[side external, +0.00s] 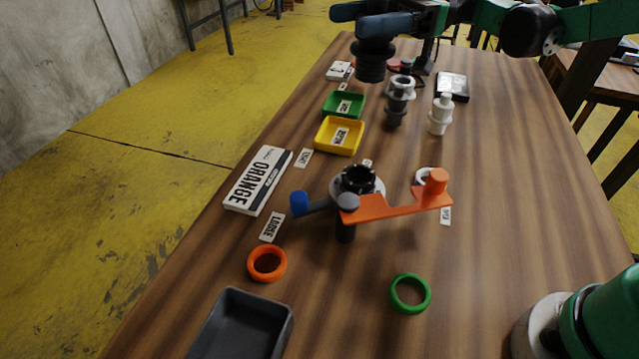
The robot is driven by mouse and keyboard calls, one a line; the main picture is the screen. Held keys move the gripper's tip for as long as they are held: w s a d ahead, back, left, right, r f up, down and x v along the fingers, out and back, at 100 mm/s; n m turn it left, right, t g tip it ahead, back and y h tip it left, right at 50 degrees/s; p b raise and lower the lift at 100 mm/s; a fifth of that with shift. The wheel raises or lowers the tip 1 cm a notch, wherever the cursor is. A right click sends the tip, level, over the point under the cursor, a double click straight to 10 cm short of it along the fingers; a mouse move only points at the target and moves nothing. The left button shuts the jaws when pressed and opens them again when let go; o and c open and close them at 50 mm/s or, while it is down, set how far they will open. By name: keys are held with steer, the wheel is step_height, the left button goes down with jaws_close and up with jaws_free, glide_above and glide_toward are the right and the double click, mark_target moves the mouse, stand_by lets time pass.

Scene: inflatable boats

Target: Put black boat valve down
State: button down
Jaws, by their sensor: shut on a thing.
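My gripper (372,22), with dark blue-grey fingers, is at the top of the side external view. It is shut on the black boat valve (371,64), a ridged black cylinder that hangs below the fingers. The valve appears upright and raised above the far part of the wooden table; the exact gap below it is hard to judge. A grey valve (396,104) and a white valve (440,115) stand upright on the table to its right in the picture.
A green tray (326,108) and a yellow tray (320,146) lie below the held valve in the picture. An orange handled tool (400,207), a box marked ORANGE (258,181), orange (252,266) and green (396,300) rings and a dark tray (286,335) are nearer. The table's right side is mostly clear.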

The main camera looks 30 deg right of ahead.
step_height(320, 180, down, 19)
stand_by(0.5)
steer(key=shift+f, duration=0.15)
steer(key=shift+c, duration=1.1)
jaws_free()
